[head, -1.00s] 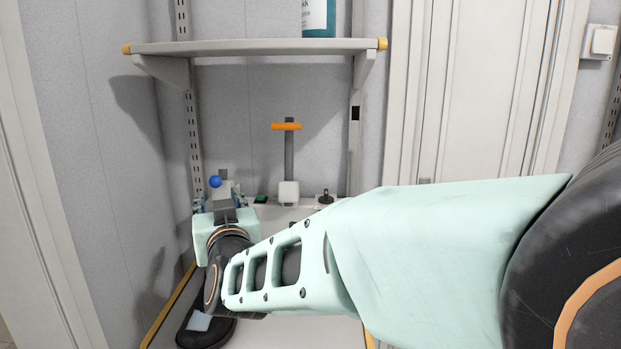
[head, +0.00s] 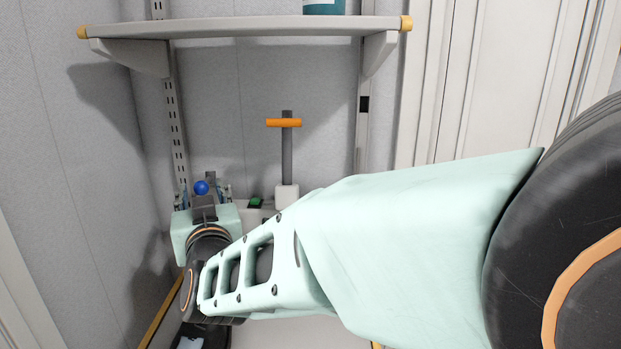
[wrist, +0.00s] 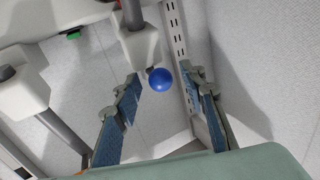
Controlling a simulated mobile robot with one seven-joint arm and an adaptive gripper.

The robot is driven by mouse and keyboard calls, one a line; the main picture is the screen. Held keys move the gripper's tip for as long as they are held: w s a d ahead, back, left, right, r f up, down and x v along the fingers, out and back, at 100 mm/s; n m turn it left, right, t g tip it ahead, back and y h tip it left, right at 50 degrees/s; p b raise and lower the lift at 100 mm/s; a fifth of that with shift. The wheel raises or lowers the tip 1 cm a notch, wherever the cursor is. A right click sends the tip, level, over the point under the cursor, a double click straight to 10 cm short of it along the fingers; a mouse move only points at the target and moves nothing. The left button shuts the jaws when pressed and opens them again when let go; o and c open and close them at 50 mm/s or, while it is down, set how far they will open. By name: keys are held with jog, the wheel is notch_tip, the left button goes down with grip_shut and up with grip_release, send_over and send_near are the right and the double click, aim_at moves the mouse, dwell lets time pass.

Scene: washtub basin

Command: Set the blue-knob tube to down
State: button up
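The blue knob (head: 201,187) shows just above my wrist at the lower left in the head view. In the wrist view the round blue knob (wrist: 160,79) is near the middle, by a white block (wrist: 138,45) with a grey tube (wrist: 133,14). My gripper (wrist: 161,76) is open, with one blue-padded finger on each side of the knob in the picture. Gaps show between knob and fingers; I cannot tell the depth between them. In the head view my gripper (head: 205,192) is mostly hidden by my wrist, as is the tube's lower part.
A grey post with an orange T-handle (head: 284,123) stands to the right on a white block. A small green piece (head: 255,203) lies between. Walls close in at left and behind.

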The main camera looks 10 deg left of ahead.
jog(key=shift+w+a, duration=0.1)
jog(key=shift+w, duration=0.05)
grip_shut()
dwell(0.4)
